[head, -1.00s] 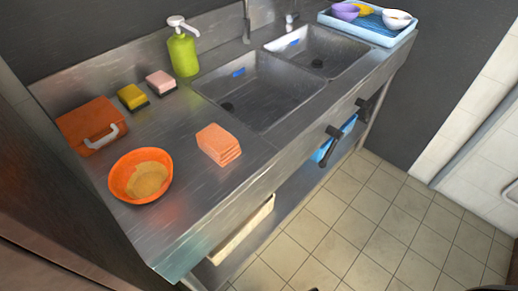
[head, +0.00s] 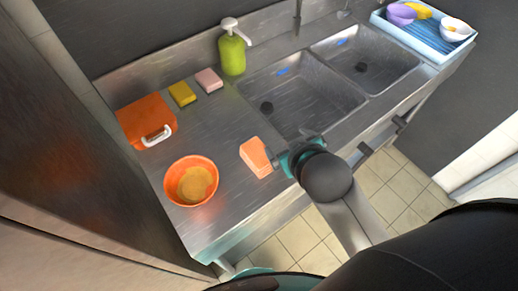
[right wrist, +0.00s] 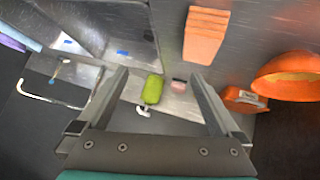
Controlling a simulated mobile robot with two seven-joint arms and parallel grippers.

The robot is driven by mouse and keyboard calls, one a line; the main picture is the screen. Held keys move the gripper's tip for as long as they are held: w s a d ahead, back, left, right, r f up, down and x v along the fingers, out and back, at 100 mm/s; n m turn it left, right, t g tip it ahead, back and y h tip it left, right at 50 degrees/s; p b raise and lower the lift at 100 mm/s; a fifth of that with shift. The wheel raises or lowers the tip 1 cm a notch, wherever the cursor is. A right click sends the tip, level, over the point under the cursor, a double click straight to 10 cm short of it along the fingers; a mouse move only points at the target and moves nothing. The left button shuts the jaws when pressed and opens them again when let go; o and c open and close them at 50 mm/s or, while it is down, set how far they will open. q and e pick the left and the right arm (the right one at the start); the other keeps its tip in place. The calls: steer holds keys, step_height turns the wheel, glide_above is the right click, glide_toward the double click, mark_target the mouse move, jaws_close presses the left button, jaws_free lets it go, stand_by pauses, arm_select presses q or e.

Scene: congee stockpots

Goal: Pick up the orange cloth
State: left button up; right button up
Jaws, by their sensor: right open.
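The orange cloth (head: 255,157) is a folded, layered stack lying on the steel counter, left of the sinks. In the right wrist view the cloth (right wrist: 206,36) is beyond the fingertips, above the right finger. Whether a fingertip touches the cloth is unclear. My left gripper is not seen.
An orange bowl (head: 191,182) stands left of the cloth, with an orange box (head: 147,121) behind it. A yellow sponge (head: 182,94), a pink sponge (head: 208,80) and a green soap bottle (head: 232,55) line the back. Two sinks (head: 302,92) lie right; a blue tray (head: 425,35) is beyond.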

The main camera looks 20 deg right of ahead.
steer(key=w+a+r+n+t+y, duration=0.2)
steer(key=w+a+r+n+t, duration=0.15)
steer(key=r, duration=0.45)
steer(key=w+a+r+n+t+y, duration=0.2)
steer(key=w+a+r+t+y, duration=0.15)
steer(key=r, duration=0.45)
steer(key=w+a+r+n+t+y, duration=0.1)
steer(key=w+a+r+n+t, duration=0.25)
steer(key=r, duration=0.45)
steer(key=s+a+r+n+g+y, duration=0.25)
steer(key=a+r+n+y, duration=0.25)
steer(key=a+n+y, duration=0.35)
steer(key=s+a+f+n+g+y, duration=0.3)
steer(key=s+a+n+g+y, duration=0.4)
steer(key=n+g, duration=0.65)
steer(key=n+g+h, duration=0.4)
steer(key=n+h, duration=0.2)
steer(key=h, duration=1.5)
glide_above(259, 153)
step_height(259, 153, down, 30)
steer(key=shift+w+f+p, duration=0.1)
steer(key=shift+p, duration=0.2)
steer(key=shift+f, duration=2.8)
